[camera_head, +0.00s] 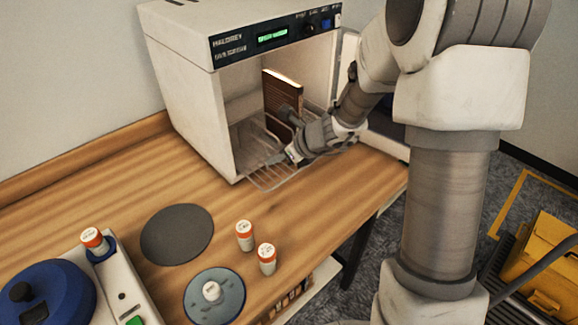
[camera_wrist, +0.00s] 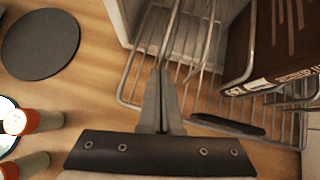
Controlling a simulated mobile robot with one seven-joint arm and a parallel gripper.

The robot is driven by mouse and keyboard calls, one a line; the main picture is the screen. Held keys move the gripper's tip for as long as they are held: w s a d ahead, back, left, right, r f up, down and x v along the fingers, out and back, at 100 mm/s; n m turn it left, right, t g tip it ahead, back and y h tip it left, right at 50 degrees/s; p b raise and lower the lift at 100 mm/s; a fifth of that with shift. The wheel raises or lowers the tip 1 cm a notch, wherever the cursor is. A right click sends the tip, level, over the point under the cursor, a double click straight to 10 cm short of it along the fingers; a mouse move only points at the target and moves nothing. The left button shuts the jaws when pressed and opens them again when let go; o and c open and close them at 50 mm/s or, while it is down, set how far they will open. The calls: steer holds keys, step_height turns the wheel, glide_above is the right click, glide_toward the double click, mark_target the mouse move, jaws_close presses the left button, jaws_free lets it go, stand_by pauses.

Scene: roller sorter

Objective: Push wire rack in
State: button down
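The wire rack (camera_head: 268,177) sits in the open white cabinet (camera_head: 185,85), its front part sticking out past the opening over the table. In the wrist view, its wires (camera_wrist: 128,97) spread across the top and right. My gripper (camera_head: 290,156) is at the front part of the rack. In the wrist view, the two fingers of my gripper (camera_wrist: 160,75) are together, their tips right by a rack wire. I cannot tell whether a wire is pinched between them. A brown box-like item (camera_head: 283,92) stands upright inside the cabinet, and shows at the upper right in the wrist view (camera_wrist: 265,45).
A dark flat piece (camera_wrist: 228,125) lies across the rack. Two orange-and-white vials (camera_head: 244,235) (camera_head: 267,258), a grey disc (camera_head: 177,233) and a blue-grey round plate (camera_head: 214,295) are on the table (camera_head: 315,205). The cabinet door (camera_head: 345,65) is open at right, behind my arm.

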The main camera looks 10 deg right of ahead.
steer(key=w+a+p, duration=0.1)
steer(key=w+a, duration=0.1)
steer(key=w, duration=0.1)
steer(key=w+a+p, duration=0.2)
steer(key=w+a, duration=0.1)
steer(key=w, duration=0.1)
steer(key=w+a+p, duration=0.1)
steer(key=w+a, duration=0.1)
steer(key=w, duration=0.2)
steer(key=shift+a, duration=0.2)
steer(key=shift+r, duration=0.15)
steer(key=shift+w+a+r, duration=0.1)
